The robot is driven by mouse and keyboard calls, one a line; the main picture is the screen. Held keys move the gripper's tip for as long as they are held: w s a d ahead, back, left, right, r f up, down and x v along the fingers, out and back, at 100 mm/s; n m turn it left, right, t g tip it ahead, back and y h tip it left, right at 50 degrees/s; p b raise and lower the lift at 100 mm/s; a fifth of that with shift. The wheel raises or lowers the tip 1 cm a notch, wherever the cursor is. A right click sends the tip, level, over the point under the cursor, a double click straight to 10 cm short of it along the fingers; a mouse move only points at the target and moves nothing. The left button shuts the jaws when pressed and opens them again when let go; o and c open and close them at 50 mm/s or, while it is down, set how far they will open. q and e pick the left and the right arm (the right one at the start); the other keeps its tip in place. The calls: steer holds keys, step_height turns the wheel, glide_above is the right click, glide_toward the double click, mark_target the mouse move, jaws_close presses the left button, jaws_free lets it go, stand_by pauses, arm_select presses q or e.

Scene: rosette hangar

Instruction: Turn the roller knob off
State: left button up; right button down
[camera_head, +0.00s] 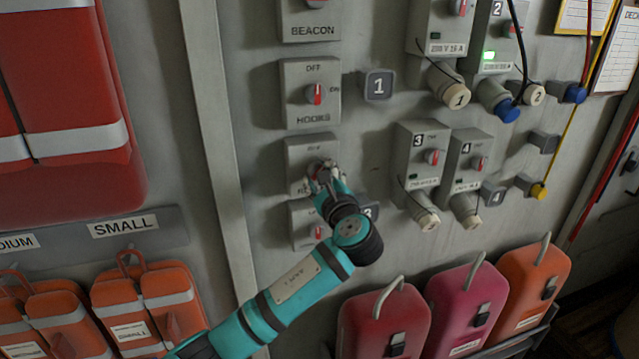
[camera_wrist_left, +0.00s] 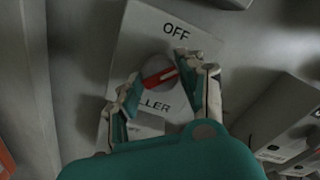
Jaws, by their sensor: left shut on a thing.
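The roller knob (camera_wrist_left: 158,76) is a round grey knob with a red bar, on a pale plate (camera_wrist_left: 130,50) marked OFF at the top and "...LLER" below. In the wrist view the red bar lies crosswise and does not point at the OFF mark. My left gripper (camera_wrist_left: 155,88) has its two fingers on either side of the knob and is shut on it. In the head view the left gripper (camera_head: 322,176) covers most of the knob on its switch plate (camera_head: 298,153). My right gripper is not in view.
The HOOKS switch (camera_head: 314,94) is just above, and another red-handled switch (camera_head: 316,231) is just below, close to my arm. Numbered socket boxes (camera_head: 418,140) with plugs are to the right. Orange bags (camera_head: 130,290) and red cases (camera_head: 385,325) are lower down.

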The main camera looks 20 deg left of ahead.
arm_select(q)
steer(key=shift+f+n+b, duration=0.2)
steer(key=shift+n+b, duration=2.4)
steer(key=shift+n, duration=1.3)
steer(key=o, duration=1.2)
steer(key=shift+r, duration=0.15)
steer(key=shift+s, duration=0.1)
steer(key=v, duration=1.2)
